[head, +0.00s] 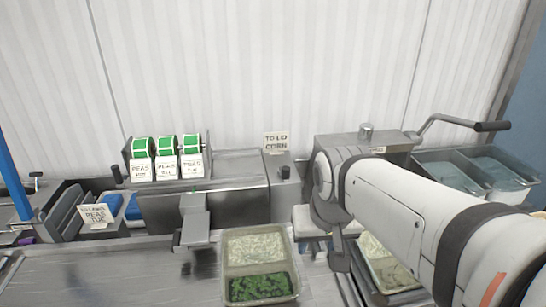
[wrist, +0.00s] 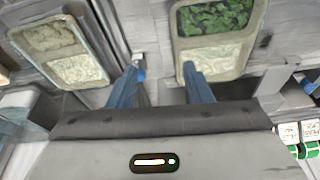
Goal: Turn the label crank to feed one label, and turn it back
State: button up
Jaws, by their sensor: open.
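Label rolls with green labels (head: 166,148) stand in a steel holder at the left in the head view, with printed cards in front. A small dark knob (head: 117,174) sits at the holder's left end. A long lever with a dark grip (head: 490,126) rises from a steel machine at the right. I cannot tell for certain which part is the label crank. In the wrist view my gripper (wrist: 161,86) is open, its two blue fingers apart over the counter. A small metal piece with a blue end (wrist: 139,70) shows near the left finger. Nothing is held.
Another filled tray (head: 385,288) is partly hidden behind my arm. A CORN sign (head: 276,142) stands behind. Pale bins (head: 450,170) are at the right. Bare counter (head: 110,275) lies front left.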

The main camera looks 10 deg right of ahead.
jog(key=w+r+m+g+p, duration=0.2)
jog(key=w+r+m+p, duration=0.3)
jog(key=w, duration=1)
jog(key=m+g, duration=0.1)
jog(key=m, duration=0.2)
send_over(286, 168)
jog(key=shift+s+f, duration=0.2)
jog(key=shift+f, duration=0.15)
jog(key=shift+w+f, duration=0.15)
jog(key=shift+w, duration=0.05)
jog(key=shift+w+f+p, duration=0.1)
jog(key=shift+f+p, duration=0.2)
jog(key=shift+f, duration=0.05)
notch_tip(286, 168, down, 7)
jog(key=shift+f+p, duration=0.1)
jog(key=shift+p, duration=0.75)
jog(key=shift+c, duration=0.2)
jog(key=c, duration=0.9)
jog(key=shift+c, duration=0.2)
